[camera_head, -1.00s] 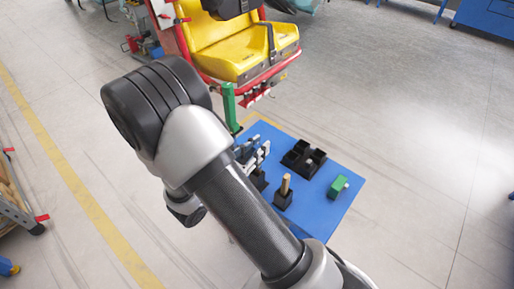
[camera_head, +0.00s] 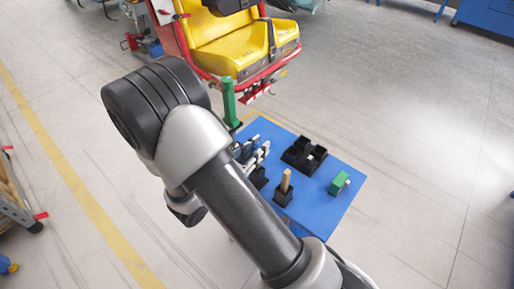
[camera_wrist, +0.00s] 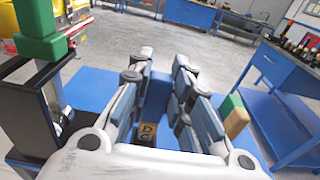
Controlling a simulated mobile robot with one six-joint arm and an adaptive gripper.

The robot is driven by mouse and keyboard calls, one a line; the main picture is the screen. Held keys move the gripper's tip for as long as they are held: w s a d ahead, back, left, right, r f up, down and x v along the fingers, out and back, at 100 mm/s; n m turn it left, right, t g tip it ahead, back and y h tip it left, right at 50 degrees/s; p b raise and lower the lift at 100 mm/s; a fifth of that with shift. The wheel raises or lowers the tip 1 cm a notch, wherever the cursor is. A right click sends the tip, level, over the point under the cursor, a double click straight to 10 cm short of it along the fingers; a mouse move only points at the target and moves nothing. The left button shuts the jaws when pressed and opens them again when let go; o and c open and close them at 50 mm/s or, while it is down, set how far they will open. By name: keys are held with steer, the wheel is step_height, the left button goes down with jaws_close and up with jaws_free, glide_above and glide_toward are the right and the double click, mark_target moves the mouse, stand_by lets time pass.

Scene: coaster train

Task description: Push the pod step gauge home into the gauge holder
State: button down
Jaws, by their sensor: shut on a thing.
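My gripper (camera_wrist: 158,75) has its two blue-grey fingers closed in around a thing that they mostly hide; I take it to be the pod step gauge. A dark piece with a tan, lettered face (camera_wrist: 147,133) shows low between the fingers, and I cannot tell whether it is part of the gauge. In the head view the fingers (camera_head: 257,153) are partly behind my arm, low over the left side of the blue table. A black block (camera_head: 259,178) stands close by them; I cannot tell whether it is the gauge holder. How deep the gauge sits is hidden.
On the blue table (camera_head: 325,215) stand a black compartment tray (camera_head: 304,154), a wooden peg in a black block (camera_head: 285,183) and a green block (camera_head: 339,183). A green post (camera_head: 229,103) rises at the table's back left, before the yellow seat (camera_head: 230,50).

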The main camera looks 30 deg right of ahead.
steer(key=shift+f+b, duration=0.95)
steer(key=shift+f, duration=0.4)
steer(key=c, duration=1.4)
jaws_free()
steer(key=shift+o, duration=0.4)
steer(key=o, duration=0.7)
steer(key=shift+o, duration=0.2)
steer(key=shift+a, duration=0.1)
steer(key=v, duration=0.6)
steer(key=shift+s+a+p, duration=0.2)
steer(key=shift+a+p, duration=0.15)
steer(key=shift+p, duration=0.1)
steer(key=shift+r, duration=0.1)
